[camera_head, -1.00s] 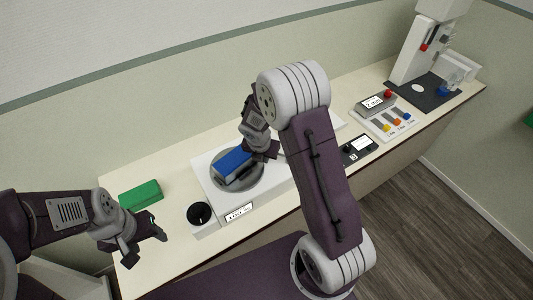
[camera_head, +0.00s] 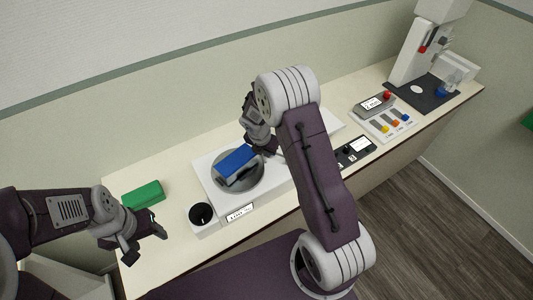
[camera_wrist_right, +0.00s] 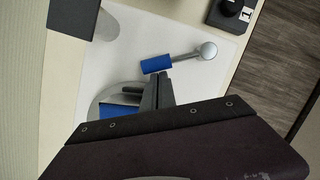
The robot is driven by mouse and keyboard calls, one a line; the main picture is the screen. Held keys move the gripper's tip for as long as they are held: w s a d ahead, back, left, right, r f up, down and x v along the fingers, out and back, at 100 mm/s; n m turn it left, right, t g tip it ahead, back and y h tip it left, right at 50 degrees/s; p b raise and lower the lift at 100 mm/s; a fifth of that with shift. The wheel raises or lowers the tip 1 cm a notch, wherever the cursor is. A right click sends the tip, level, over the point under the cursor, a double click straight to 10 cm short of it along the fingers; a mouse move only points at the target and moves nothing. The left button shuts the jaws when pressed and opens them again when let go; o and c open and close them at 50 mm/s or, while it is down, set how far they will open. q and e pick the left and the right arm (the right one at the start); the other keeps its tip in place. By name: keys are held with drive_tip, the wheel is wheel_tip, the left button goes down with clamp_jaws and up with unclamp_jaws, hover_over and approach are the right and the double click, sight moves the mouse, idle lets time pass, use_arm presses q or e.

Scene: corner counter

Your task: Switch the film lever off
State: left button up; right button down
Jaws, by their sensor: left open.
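In the right wrist view a lever with a blue handle (camera_wrist_right: 157,64) and a round grey pivot (camera_wrist_right: 207,50) lies over the white machine top (camera_wrist_right: 225,75). My right gripper (camera_wrist_right: 163,82) appears shut and empty, its fingertips just beside the blue handle; contact cannot be told. In the head view my right gripper (camera_head: 270,147) is over the white machine (camera_head: 209,180), right of a blue block (camera_head: 236,160) on its round grey plate (camera_head: 246,181). My right arm hides the lever there. My left gripper (camera_head: 147,246) is open and empty near the counter's left front.
A green block (camera_head: 143,194) lies at the counter's left. A black control panel (camera_head: 355,151), a box with coloured sliders (camera_head: 386,125) and a tall white device (camera_head: 420,50) stand to the right.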

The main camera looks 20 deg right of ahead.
drive_tip(key=w+m, duration=0.1)
drive_tip(key=w+d+m+g+p, duration=0.1)
drive_tip(key=m, duration=0.1)
drive_tip(key=shift+d+h, duration=0.2)
drive_tip(key=shift+h, duration=0.1)
drive_tip(key=shift+w+d+m, duration=0.45)
drive_tip(key=shift+d+m, duration=0.15)
drive_tip(key=shift+m, duration=0.5)
drive_tip(key=shift+w+d+m+g, duration=0.25)
drive_tip(key=shift+d+m+g, duration=0.2)
drive_tip(key=shift+m, duration=0.35)
